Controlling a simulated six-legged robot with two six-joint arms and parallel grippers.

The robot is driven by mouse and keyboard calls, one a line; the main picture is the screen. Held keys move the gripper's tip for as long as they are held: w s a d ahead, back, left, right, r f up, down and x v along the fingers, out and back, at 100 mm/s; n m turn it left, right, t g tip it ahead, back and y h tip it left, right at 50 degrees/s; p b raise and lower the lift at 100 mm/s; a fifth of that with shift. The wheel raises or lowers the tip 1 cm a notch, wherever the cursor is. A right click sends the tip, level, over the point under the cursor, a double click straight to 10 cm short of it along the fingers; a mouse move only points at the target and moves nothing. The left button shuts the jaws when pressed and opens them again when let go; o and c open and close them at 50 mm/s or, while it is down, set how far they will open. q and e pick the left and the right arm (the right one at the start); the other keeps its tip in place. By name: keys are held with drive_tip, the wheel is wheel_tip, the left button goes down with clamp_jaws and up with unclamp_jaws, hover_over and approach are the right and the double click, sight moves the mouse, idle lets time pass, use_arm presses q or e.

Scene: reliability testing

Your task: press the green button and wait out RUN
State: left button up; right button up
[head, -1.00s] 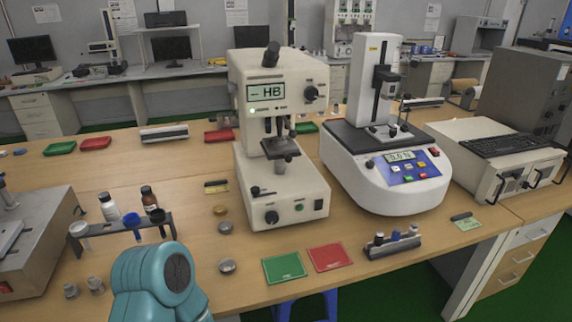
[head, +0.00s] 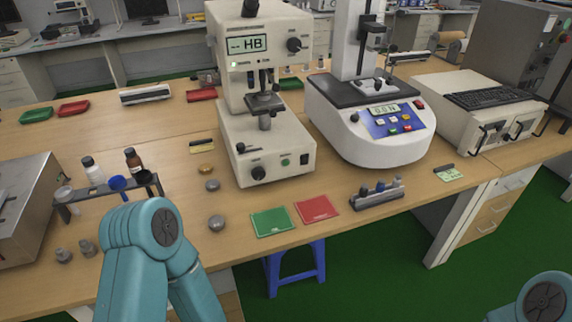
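The hardness tester (head: 266,140) is a cream machine in the middle of the bench. Its screen (head: 247,44) reads "-- HB", and a small lit lamp shows below the screen's left side. A round green button (head: 285,162) sits on its lower front, beside a dark switch and right of a black knob (head: 258,173). The force tester (head: 372,115) to its right has a screen reading about 0.0 N and several small coloured buttons on a blue panel. No RUN text is readable. My teal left arm and a bit of my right arm show, but neither gripper is in view.
A green card (head: 272,222) and a red card (head: 317,209) lie in front of the tester. A small rack (head: 377,194) stands to their right. A bottle rack (head: 108,193) and small metal pieces lie left. A blue stool (head: 296,268) stands below the bench edge.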

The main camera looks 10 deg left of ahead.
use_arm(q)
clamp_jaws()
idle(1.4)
